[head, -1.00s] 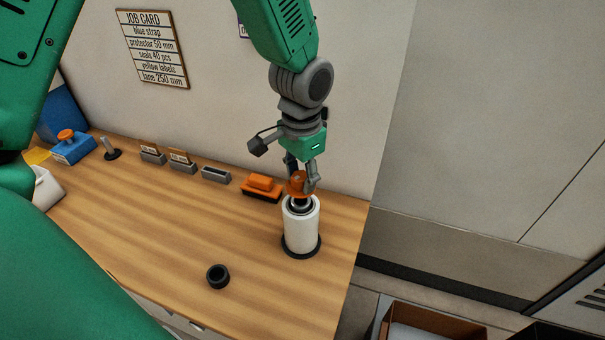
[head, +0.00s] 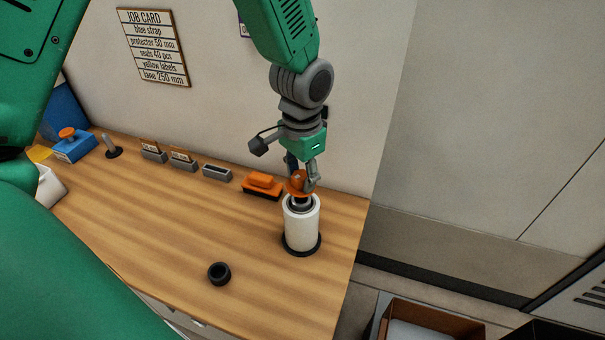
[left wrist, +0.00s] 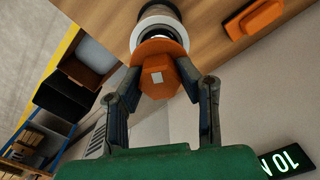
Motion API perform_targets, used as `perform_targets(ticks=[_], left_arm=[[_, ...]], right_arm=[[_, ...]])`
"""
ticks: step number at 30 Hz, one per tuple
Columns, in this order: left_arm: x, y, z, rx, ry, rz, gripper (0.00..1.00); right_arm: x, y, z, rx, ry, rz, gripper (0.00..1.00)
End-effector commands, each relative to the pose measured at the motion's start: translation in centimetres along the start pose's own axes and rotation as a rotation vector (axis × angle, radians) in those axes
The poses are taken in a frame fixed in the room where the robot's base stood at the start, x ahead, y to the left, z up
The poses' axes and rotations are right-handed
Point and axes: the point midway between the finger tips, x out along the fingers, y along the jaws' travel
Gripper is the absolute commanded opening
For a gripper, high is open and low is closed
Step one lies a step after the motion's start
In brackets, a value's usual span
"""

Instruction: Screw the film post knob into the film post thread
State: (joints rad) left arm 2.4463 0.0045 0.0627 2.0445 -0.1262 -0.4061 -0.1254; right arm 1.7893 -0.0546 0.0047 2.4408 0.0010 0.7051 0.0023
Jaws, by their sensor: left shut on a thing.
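The orange film post knob (head: 298,183) is at the top of the film post, above the white film roll (head: 301,225), which stands upright on a dark round base. My left gripper (head: 302,180) points down and is shut on the knob. In the left wrist view the two fingers hold the orange knob (left wrist: 158,75) from both sides, with the white roll (left wrist: 160,22) behind it. The thread is hidden, so how far the knob sits on it cannot be told. My right gripper is not in view.
An orange-and-black block (head: 263,185) lies left of the roll. A black ring (head: 219,273) lies near the front edge. Several small grey holders (head: 183,164) and a dark-based peg (head: 112,148) stand along the back. The table's right edge is close to the roll.

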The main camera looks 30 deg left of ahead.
Motion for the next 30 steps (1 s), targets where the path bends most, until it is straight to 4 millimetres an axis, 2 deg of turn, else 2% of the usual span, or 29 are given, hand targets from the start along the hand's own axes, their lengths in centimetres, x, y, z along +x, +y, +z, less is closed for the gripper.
perform_targets(ticks=[30], left_arm=[[2.5, 0.0, 0.0, 0.0, 0.0, 0.0, 0.0]], right_arm=[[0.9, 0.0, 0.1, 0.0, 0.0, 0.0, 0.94]])
